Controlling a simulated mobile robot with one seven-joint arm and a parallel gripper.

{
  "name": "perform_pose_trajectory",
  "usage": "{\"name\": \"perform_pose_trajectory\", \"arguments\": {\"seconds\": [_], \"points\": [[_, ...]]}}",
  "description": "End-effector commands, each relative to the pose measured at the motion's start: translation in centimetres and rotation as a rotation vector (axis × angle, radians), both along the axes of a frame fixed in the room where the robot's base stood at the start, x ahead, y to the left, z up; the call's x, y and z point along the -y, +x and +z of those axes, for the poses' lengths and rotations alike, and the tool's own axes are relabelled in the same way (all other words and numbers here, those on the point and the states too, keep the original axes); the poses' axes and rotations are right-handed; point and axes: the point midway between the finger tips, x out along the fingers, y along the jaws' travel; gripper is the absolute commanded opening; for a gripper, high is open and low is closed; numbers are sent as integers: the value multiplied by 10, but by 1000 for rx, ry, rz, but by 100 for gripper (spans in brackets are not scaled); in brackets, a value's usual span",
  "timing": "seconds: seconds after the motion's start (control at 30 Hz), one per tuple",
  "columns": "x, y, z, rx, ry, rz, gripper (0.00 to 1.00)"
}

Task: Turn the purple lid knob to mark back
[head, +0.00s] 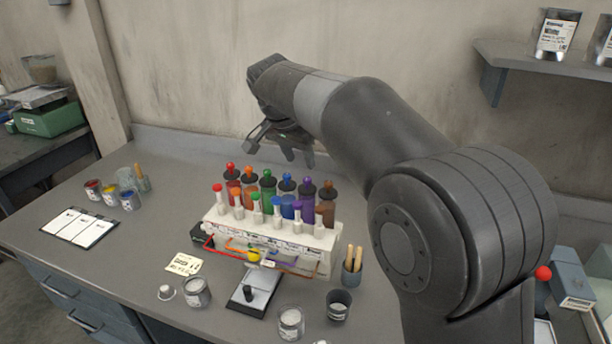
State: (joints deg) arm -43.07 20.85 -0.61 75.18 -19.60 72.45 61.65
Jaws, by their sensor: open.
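The purple lid knob (309,180) is a small ball on the dark lid of a purple jar (307,207) in the back row of a white rack (270,240). The jar stands between a blue-knobbed jar (287,190) and a brown one (327,202). The marks around the purple knob's lid are too small to read. My gripper (281,148) is open and empty. It hangs above and behind the back row, to the upper left of the purple knob and apart from it.
Several white front-row holders with coloured caps (297,214) stand before the jars. A scale (255,291), a tin (196,292), a white pot (291,322) and a brush cup (352,268) stand in front.

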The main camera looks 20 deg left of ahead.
Motion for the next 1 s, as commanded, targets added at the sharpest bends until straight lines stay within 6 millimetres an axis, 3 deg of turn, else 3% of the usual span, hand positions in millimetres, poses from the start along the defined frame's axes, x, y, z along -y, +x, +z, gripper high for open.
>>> {"name": "perform_pose_trajectory", "arguments": {"seconds": [0.2,0.4,0.8,1.0], "points": [[5,16,-40,-3,-2,0,42],[7,25,-63,-1,-1,1,42],[8,28,-70,0,0,1,42],[8,28,-70,0,0,1,26]]}}
